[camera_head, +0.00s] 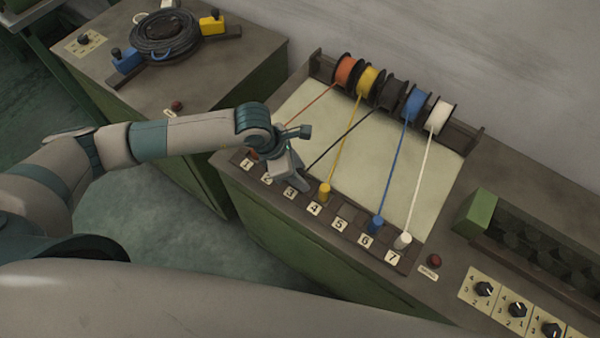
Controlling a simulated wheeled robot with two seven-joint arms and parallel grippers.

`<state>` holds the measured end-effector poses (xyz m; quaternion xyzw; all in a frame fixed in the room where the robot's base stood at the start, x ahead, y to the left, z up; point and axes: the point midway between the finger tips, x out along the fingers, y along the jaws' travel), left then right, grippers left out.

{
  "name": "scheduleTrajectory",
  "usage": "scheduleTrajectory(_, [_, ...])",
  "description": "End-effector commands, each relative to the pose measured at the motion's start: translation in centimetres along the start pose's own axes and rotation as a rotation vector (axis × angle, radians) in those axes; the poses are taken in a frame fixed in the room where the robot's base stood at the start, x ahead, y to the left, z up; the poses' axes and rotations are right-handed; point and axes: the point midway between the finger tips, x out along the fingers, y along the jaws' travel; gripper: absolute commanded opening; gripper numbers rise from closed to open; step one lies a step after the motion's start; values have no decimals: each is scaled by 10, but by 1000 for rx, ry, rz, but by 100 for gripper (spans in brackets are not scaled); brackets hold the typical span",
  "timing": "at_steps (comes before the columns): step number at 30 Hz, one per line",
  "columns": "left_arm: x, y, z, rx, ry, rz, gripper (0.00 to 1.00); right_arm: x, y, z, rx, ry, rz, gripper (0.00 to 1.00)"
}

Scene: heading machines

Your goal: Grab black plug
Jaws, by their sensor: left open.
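A black cable (340,139) runs from the black spool (392,93) down to the row of numbered slots and ends at my left gripper (300,183). The black plug at its end is hidden by the gripper or too small to tell apart. My left gripper is open, pointing down over the slots near labels 2 and 3. I cannot tell whether its fingers touch the plug. My right gripper is not in view.
The yellow plug (325,191) stands close to the right of the gripper. The blue plug (376,224) and white plug (403,241) stand farther right. A red plug (252,154) is at left beneath my arm. Taut cables slope up to the spools.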

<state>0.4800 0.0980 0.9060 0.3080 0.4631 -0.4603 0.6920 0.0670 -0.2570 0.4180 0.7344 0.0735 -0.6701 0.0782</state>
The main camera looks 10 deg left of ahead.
Motion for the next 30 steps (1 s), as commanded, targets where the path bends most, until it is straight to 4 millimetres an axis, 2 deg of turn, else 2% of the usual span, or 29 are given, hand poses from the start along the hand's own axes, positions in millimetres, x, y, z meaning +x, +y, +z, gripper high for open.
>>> scheduleTrajectory(14, [2, 0, 0, 0, -1, 0, 43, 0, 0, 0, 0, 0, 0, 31])
scheduleTrajectory(15, [2, 0, 0, 0, -1, 0, 41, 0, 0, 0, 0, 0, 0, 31])
scheduleTrajectory(20, [2, 0, 0, 0, -1, 0, 3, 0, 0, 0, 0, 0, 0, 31])
scheduleTrajectory(21, [2, 0, 0, 0, -1, 0, 0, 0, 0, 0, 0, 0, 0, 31])
scheduleTrajectory(30, [1, 0, 0, 0, -1, 0, 0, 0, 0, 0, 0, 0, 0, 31])
